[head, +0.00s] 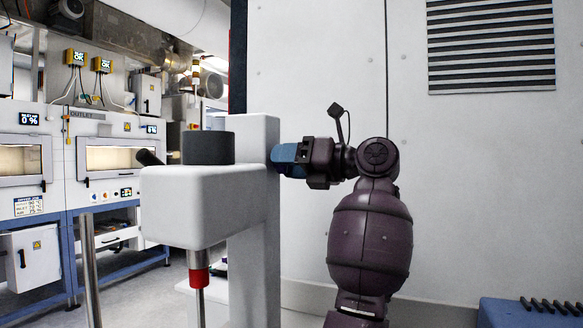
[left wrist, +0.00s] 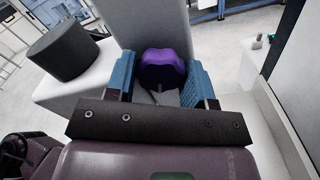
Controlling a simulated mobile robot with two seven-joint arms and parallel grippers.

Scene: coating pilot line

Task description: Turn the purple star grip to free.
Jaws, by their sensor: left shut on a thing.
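The purple star grip (left wrist: 163,70) shows in the left wrist view, between the two blue fingers of my left gripper (left wrist: 162,76), against the side of a white upright post (left wrist: 150,28). The left gripper is shut on it, one finger on each side. In the head view my left gripper (head: 284,158) reaches in sideways to the right side of the white post (head: 262,190). The star grip is hidden there by the fingers and post. Any marking for its position does not show. My right gripper is not in view.
A white arm block (head: 200,205) juts left from the post, with a dark cylinder (head: 208,148) on top and a rod with a red collar (head: 199,276) below. A pale wall panel (head: 480,190) stands behind my arm. A blue case (head: 530,312) is at lower right.

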